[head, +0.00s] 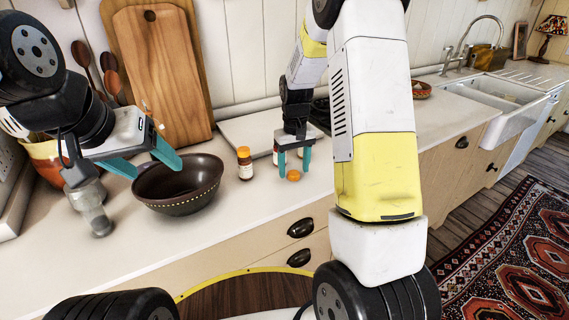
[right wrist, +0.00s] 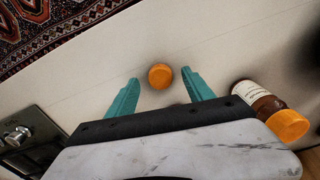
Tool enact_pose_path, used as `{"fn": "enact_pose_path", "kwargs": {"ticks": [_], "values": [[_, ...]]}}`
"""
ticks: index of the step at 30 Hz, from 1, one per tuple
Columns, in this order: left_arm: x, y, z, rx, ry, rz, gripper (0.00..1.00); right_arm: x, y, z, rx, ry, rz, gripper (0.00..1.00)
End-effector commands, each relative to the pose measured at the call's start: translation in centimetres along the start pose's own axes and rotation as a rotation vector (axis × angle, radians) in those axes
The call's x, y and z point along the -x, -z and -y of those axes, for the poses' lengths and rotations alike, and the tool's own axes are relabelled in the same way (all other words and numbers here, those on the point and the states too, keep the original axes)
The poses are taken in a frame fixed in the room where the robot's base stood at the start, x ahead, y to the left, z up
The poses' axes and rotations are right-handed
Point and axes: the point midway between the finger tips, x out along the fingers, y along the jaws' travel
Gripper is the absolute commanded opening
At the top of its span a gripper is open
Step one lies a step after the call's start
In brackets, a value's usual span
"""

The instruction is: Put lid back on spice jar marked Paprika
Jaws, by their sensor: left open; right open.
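An orange lid (head: 294,175) lies loose on the counter. In the right wrist view the lid (right wrist: 160,76) sits in the gap between the two teal fingertips, apart from both. My right gripper (head: 295,169) is open, pointing down over it. A spice jar with an orange lid (head: 245,164) stands left of it; a jar with an orange lid also shows in the right wrist view (right wrist: 262,100). Its label is too small to read. Reddish jar parts show behind my right fingers, mostly hidden. My left gripper (head: 158,172) is open and empty above the bowl.
A dark brown bowl (head: 178,193) stands on the counter under my left gripper. A glass shaker (head: 91,207) stands left of it. Cutting boards (head: 158,70) lean on the wall. The counter in front of the lid is clear up to its edge.

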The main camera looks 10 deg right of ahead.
Motion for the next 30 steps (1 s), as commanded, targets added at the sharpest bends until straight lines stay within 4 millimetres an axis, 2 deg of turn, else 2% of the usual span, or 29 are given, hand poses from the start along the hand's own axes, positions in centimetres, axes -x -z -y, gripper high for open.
{"fn": "enact_pose_path", "kwargs": {"ticks": [4, 14, 23, 30], "values": [[0.00, 0.00, 0.00, 0.000, 0.000, 0.000, 0.67, -1.04, 0.02, -0.01, 0.000, 0.000, -0.001, 0.61], [0.00, 0.00, 0.00, 0.000, 0.000, 0.000, 0.67, -1.06, 0.04, 0.01, 0.000, 0.000, -0.001, 0.61], [0.00, 0.00, 0.00, 0.000, 0.000, 0.000, 0.67, -1.04, 0.04, 0.01, 0.000, 0.000, -0.001, 0.02], [0.00, 0.00, 0.00, 0.000, 0.000, 0.000, 0.67, -1.02, 0.04, 0.01, 0.000, 0.000, -0.001, 0.00]]}}
